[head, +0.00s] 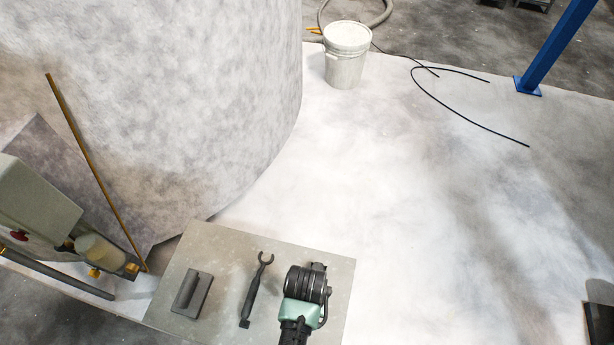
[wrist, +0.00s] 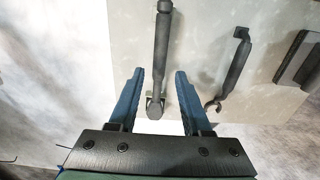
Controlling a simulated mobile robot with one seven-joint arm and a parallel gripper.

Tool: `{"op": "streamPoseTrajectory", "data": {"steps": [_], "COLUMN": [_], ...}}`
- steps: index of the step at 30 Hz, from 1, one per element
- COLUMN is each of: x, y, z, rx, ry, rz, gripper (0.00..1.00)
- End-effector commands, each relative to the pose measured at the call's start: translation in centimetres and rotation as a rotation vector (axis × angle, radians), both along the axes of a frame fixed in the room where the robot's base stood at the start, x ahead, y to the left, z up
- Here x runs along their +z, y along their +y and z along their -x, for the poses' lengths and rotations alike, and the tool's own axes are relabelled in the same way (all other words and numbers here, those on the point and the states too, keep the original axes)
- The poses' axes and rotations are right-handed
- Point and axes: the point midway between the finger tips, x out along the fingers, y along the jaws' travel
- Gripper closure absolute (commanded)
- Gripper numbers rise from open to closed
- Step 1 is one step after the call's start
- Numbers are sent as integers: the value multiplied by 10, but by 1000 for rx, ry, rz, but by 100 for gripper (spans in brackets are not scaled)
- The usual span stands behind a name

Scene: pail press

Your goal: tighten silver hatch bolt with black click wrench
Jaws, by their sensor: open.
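A dark wrench with a long straight handle and a round head (wrist: 161,45), which looks like the click wrench, lies on the grey table in the wrist view. My gripper (wrist: 160,73) is open, its blue fingers on either side of the wrench near the head end. The fingers do not visibly grip it; I cannot tell the height gap. In the head view my wrist (head: 305,290) covers this wrench and hides the fingers. I cannot make out a silver hatch bolt in either view.
A black open-ended wrench (head: 254,290) and a dark flat block with a handle (head: 192,293) lie on the table (head: 225,250). A large pale cylinder (head: 180,90) stands behind. A white pail (head: 346,55), cable (head: 470,115) and blue post (head: 560,40) are farther off. Pale floor at right is open.

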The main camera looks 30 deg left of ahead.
Motion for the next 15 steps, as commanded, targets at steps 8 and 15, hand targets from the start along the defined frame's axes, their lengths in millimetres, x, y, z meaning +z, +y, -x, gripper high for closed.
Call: {"op": "streamPoseTrajectory", "data": {"steps": [8,15], "x": [-43,-78], "y": [0,0], "z": [-1,-1], "rx": [0,-1], "ry": [-2,-2], "rz": [-1,-1], "gripper": [51,51]}}
